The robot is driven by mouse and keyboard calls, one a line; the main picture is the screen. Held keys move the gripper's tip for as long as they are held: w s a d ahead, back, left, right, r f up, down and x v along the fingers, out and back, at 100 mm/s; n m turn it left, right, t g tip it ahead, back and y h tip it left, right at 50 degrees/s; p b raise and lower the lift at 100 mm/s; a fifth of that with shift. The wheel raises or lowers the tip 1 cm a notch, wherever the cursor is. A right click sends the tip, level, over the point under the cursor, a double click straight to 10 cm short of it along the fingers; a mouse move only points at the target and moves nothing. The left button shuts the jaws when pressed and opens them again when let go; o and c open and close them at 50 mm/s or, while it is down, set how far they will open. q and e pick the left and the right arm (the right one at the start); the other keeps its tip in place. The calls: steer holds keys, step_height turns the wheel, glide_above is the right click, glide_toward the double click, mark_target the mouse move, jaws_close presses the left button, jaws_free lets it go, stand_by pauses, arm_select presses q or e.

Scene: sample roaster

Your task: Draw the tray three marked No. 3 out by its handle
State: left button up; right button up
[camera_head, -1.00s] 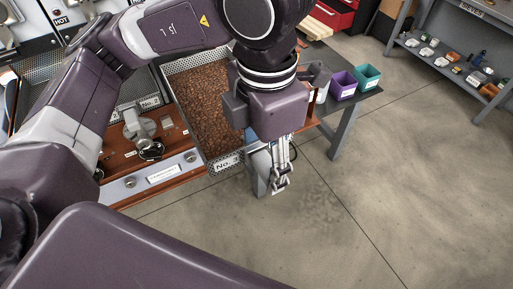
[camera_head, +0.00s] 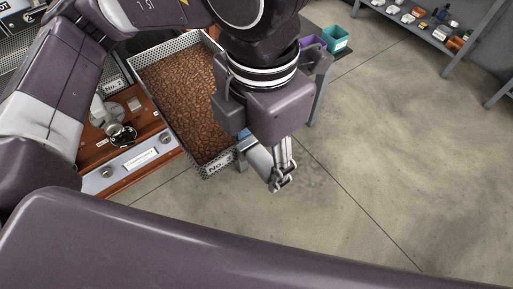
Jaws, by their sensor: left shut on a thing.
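Tray three (camera_head: 215,166) is a perforated metal tray full of brown beans. Its front plate reads "No.", with the numeral unclear. The front end sticks out past the front edge of the wooden board (camera_head: 172,143) beside it. My left gripper (camera_head: 281,181) is at the tray's front right, pointing down, its fingers closed together. It is shut on the tray's handle, but the handle and the contact are mostly hidden by the gripper and wrist. My arm also covers the tray's right side. My right gripper is not in view.
Left of the tray, the board carries a metal fitting with a black knob (camera_head: 122,134), and a No. 2 label (camera_head: 116,83) shows behind it. A teal bin (camera_head: 335,38) and a purple bin (camera_head: 312,42) stand behind my arm. A shelf (camera_head: 448,62) is at upper right. The floor (camera_head: 390,160) is clear.

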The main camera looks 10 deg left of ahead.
arm_select(q)
steer(key=shift+s+d+r, duration=0.2)
steer(key=shift+d+r, duration=0.05)
steer(key=shift+r, duration=0.2)
steer(key=s+d+r+p, duration=0.1)
steer(key=s+d+r, duration=0.1)
steer(key=shift+s+d+r+p, duration=0.1)
steer(key=shift+d+r+p, duration=0.15)
steer(key=shift+r+p, duration=0.1)
